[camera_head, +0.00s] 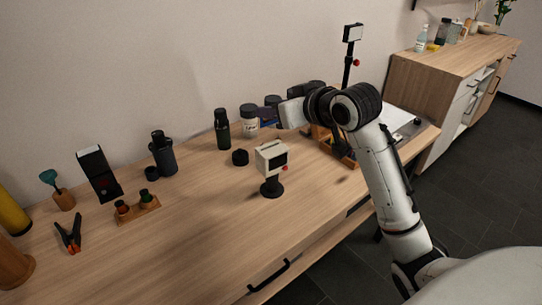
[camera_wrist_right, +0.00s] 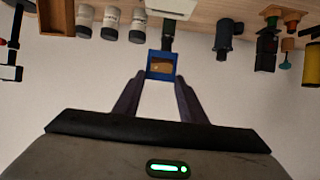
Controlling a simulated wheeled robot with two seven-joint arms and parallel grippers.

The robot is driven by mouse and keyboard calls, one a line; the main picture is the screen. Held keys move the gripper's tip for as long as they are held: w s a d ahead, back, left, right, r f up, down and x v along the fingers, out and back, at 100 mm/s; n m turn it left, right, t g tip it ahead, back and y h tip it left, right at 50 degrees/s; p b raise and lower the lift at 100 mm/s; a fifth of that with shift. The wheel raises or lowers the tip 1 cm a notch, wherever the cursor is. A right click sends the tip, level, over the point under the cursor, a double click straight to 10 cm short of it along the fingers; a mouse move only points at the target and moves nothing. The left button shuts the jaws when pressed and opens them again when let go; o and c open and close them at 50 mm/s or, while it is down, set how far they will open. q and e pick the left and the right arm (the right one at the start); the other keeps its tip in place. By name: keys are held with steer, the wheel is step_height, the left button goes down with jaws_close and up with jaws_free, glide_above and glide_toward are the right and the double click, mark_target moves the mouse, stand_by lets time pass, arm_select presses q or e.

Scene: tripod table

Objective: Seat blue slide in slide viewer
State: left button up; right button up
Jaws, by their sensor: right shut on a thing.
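The slide viewer (camera_head: 271,158) is a cream box with a dark opening and a red knob, upright on a round black base at mid-table. In the right wrist view, a pale box at the top edge looks like the viewer (camera_wrist_right: 172,8). My right gripper (camera_head: 265,115) is above and behind the viewer, apart from it. It is shut on the blue slide (camera_wrist_right: 151,66), a square blue frame with an amber centre, held at its fingertips. In the head view the slide is mostly hidden. My left gripper is not in view.
A dark bottle (camera_head: 222,129) and a jar (camera_head: 249,120) stand behind the viewer. A black cap (camera_head: 240,157) lies left of it. A wooden tray (camera_head: 340,150) is to the right. The table front is clear.

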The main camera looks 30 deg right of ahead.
glide_above(276, 152)
step_height(276, 152, down, 6)
steer(key=shift+w+f, duration=0.15)
steer(key=shift+f, duration=0.05)
steer(key=f, duration=0.2)
steer(key=f+b, duration=0.1)
steer(key=shift+s+f, duration=0.15)
steer(key=shift+s, duration=0.1)
steer(key=shift+c, duration=1.3)
steer(key=shift+a+f, duration=0.1)
steer(key=shift+c, duration=0.8)
steer(key=o, duration=1.1)
steer(key=shift+c, duration=0.2)
steer(key=o, duration=0.4)
steer(key=shift+w+f, duration=0.15)
steer(key=shift+c, duration=0.2)
steer(key=shift+r, duration=0.2)
